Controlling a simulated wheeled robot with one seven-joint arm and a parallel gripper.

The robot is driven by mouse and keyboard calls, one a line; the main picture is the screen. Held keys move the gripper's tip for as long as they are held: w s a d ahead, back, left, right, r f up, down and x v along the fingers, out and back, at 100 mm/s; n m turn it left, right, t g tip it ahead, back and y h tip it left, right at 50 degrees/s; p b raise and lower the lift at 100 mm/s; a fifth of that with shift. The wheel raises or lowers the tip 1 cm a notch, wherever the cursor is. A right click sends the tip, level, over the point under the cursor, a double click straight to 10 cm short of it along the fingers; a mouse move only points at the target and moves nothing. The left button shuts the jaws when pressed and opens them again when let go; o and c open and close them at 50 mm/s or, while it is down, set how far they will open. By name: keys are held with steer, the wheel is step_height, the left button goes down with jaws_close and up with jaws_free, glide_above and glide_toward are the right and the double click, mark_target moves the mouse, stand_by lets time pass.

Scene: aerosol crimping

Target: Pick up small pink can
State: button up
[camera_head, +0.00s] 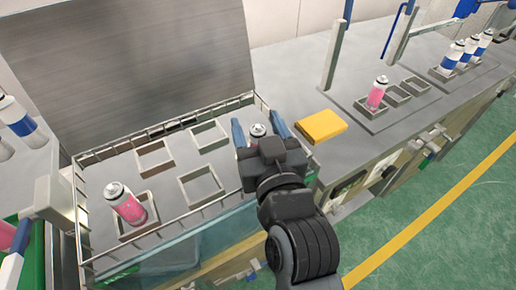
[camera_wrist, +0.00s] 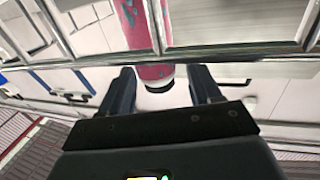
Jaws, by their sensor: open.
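My gripper (camera_head: 258,126) is open at the right end of the wire-railed tray, with one blue finger on each side of a can (camera_head: 257,130). In the head view only this can's pale top shows; my gripper hides the rest. In the wrist view the can (camera_wrist: 152,71) is pink with a white end. It lies between the open fingers of my gripper (camera_wrist: 162,80), apart from both as far as I can tell. Another pink can (camera_head: 130,208) stands in the tray's front left holder. A third pink can (camera_head: 377,93) stands in a holder on the right bench.
The wire-railed tray (camera_head: 205,207) has several empty square holders. A yellow block (camera_head: 321,126) lies on the bench just right of my gripper. Several blue-and-white cans (camera_head: 467,53) stand at the far right. A grey panel (camera_head: 125,60) rises behind the tray.

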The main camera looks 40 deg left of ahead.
jaws_close()
stand_by(0.5)
